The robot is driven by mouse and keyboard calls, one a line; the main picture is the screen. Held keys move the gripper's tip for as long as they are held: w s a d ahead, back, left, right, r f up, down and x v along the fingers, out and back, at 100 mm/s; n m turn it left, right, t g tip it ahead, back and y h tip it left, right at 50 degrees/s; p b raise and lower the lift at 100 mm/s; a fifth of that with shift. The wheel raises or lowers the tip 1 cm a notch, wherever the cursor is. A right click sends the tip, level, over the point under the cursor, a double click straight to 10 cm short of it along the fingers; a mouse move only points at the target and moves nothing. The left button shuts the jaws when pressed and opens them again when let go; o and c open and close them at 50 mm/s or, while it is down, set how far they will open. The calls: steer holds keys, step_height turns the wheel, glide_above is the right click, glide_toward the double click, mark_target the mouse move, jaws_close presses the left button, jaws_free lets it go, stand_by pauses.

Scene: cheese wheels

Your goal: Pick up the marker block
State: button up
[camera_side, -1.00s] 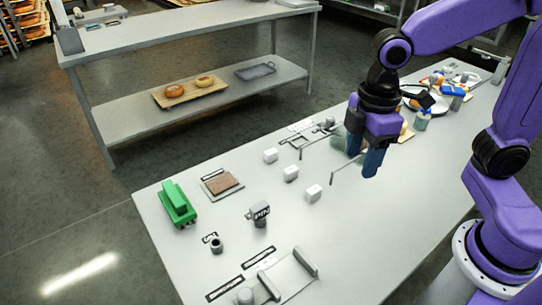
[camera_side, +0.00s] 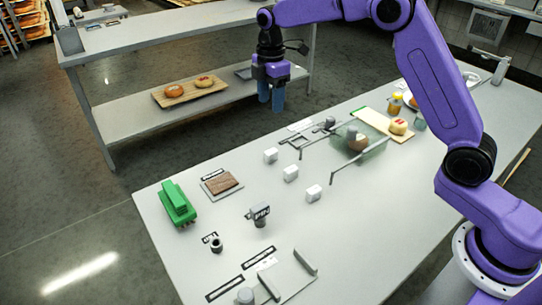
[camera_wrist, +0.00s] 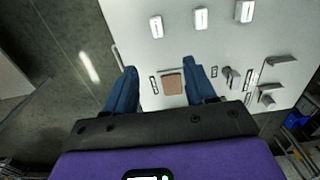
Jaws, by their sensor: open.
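I cannot tell for sure which object is the marker block. A dark grey block-like piece with a lettered face (camera_side: 260,214) stands mid-table. Three small white blocks, (camera_side: 270,155), (camera_side: 290,173) and (camera_side: 313,193), stand in a diagonal row behind it. They also show at the top of the wrist view (camera_wrist: 157,27). My gripper (camera_side: 271,102) is open and empty, raised high, with blue fingers apart. In the wrist view, the fingers (camera_wrist: 160,68) frame a brown pad (camera_wrist: 172,85) from far above. It touches nothing.
A green block-like object (camera_side: 177,204) stands at the left edge, beside the brown pad on its plate (camera_side: 222,183). A grey ring (camera_side: 216,245) and bracket (camera_side: 305,262) stand in front. Thin rails (camera_side: 375,157) flank a translucent green area. A shelf (camera_side: 200,28) stands behind.

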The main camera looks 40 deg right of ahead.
glide_above(270, 152)
steer(key=f, duration=1.2)
steer(key=shift+w+d+f, duration=0.1)
steer(key=shift+w+d, duration=0.15)
steer(key=shift+d, duration=0.05)
steer(key=shift+s+a+f, duration=0.1)
steer(key=shift+a+f, duration=0.05)
steer(key=shift+f, duration=1.25)
steer(key=shift+s+a+f, duration=0.1)
steer(key=shift+a+f, duration=0.05)
steer(key=shift+f, duration=1.2)
jaws_close()
